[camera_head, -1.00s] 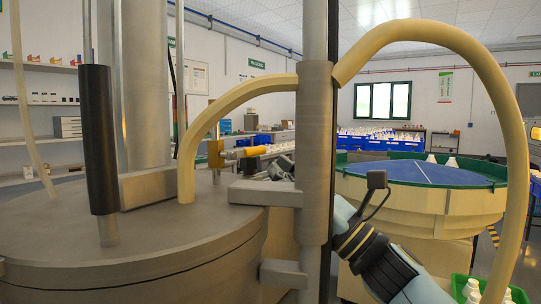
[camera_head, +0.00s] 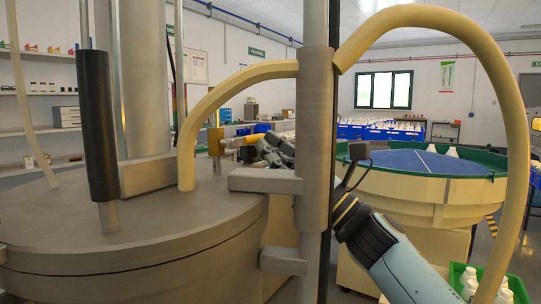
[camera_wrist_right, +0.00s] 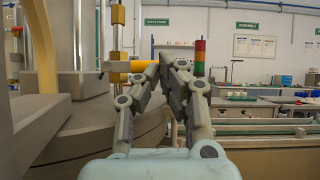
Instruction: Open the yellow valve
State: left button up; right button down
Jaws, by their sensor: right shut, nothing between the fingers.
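The yellow valve (camera_head: 240,141) is on the tank lid, beside the foot of the curved cream hose. Its brass body (camera_head: 215,141) stands upright and its yellow handle points right, roughly level. In the right wrist view the yellow handle (camera_wrist_right: 128,66) lies just left of the fingertips. My right gripper (camera_head: 268,147) is at the handle's right end and partly covers it. Its fingers (camera_wrist_right: 165,60) are shut with nothing between them. I cannot tell whether they touch the handle. My left gripper is not in view.
A grey column (camera_head: 316,150) with brackets stands in front of my right arm. A thick cream hose (camera_head: 505,90) arches over the right side. A round blue-topped feeder (camera_head: 425,165) stands behind. A green crate of bottles (camera_head: 515,287) is at the lower right.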

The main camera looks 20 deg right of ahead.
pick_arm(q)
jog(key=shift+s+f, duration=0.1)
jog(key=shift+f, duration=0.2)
pick_arm(e)
jog(key=shift+r+n+g+y, duration=0.1)
jog(key=shift+n+g+y, duration=0.2)
jog(key=shift+n, duration=0.1)
jog(key=n+b, duration=0.1)
jog(key=n+g+y+b, duration=0.1)
jog(key=shift+w+r+n, duration=0.1)
jog(key=shift+r+n, duration=0.15)
jog(key=shift+n, duration=0.15)
pick_arm(q)
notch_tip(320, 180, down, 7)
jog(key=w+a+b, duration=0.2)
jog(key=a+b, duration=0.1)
jog(key=b, duration=0.5)
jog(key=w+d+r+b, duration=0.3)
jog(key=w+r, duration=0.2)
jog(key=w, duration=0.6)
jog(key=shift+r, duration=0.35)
pick_arm(e)
notch_tip(320, 180, up, 6)
jog(key=s+a+n+g, duration=0.2)
jog(key=n+g, duration=0.9)
jog(key=n, duration=0.6)
jog(key=shift+a+r+n+y, duration=0.2)
jog(key=shift+a+n+y, duration=0.05)
jog(key=shift+n+y, duration=0.15)
